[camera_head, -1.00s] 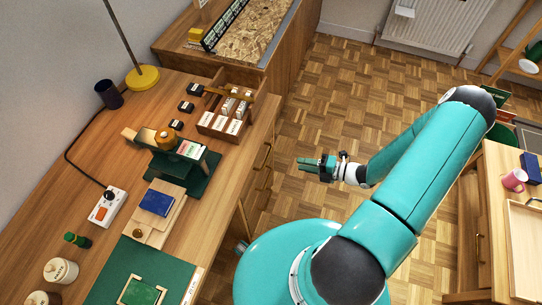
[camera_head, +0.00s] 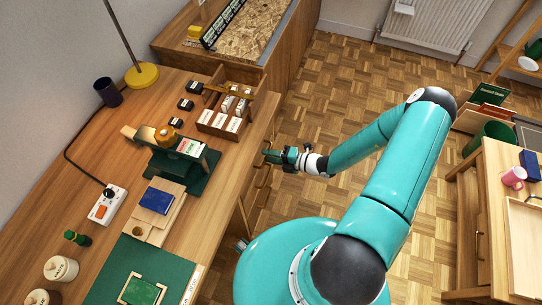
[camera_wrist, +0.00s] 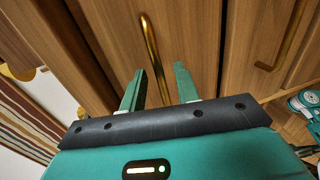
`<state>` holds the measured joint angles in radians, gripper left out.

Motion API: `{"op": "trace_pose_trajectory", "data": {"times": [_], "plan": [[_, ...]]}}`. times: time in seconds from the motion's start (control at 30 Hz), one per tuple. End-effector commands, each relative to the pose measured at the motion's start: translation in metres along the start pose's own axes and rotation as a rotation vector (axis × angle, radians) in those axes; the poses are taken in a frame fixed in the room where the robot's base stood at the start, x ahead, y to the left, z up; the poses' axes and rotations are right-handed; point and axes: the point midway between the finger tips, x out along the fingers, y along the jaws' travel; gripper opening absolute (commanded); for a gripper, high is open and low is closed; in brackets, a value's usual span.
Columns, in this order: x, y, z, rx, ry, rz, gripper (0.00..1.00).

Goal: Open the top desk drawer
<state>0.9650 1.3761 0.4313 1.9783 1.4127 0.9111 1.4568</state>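The wooden desk (camera_head: 232,155) runs along the left of the head view, with its drawer fronts facing the open floor. A brass bar handle (camera_wrist: 151,50) on a drawer front shows in the wrist view. My gripper (camera_wrist: 160,78) is open, its two teal fingers apart, and the handle's lower part appears between them. No grip on the handle shows; the exact depth gap is unclear. In the head view my gripper (camera_head: 268,155) is at the desk's front and partly hides the handles. The drawer fronts look closed.
A second brass handle (camera_wrist: 283,38) is on a neighbouring front in the wrist view. A wooden organiser (camera_head: 226,105) and a green stand (camera_head: 185,170) are on the desktop. Parquet floor (camera_head: 335,100) is clear beside the desk. Another wooden table (camera_head: 490,200) stands at the right.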

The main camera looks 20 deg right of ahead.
Motion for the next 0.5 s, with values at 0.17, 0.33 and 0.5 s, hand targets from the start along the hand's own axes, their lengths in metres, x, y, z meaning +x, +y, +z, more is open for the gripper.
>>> {"op": "trace_pose_trajectory", "data": {"times": [0.17,0.33,0.5], "plan": [[-0.0005,0.0000,0.0000,0.000,0.000,0.000,0.10],[-0.0006,0.0000,0.0000,0.000,0.000,0.000,0.00],[-0.0019,-0.0002,0.0001,0.000,-0.001,0.000,0.00]]}}
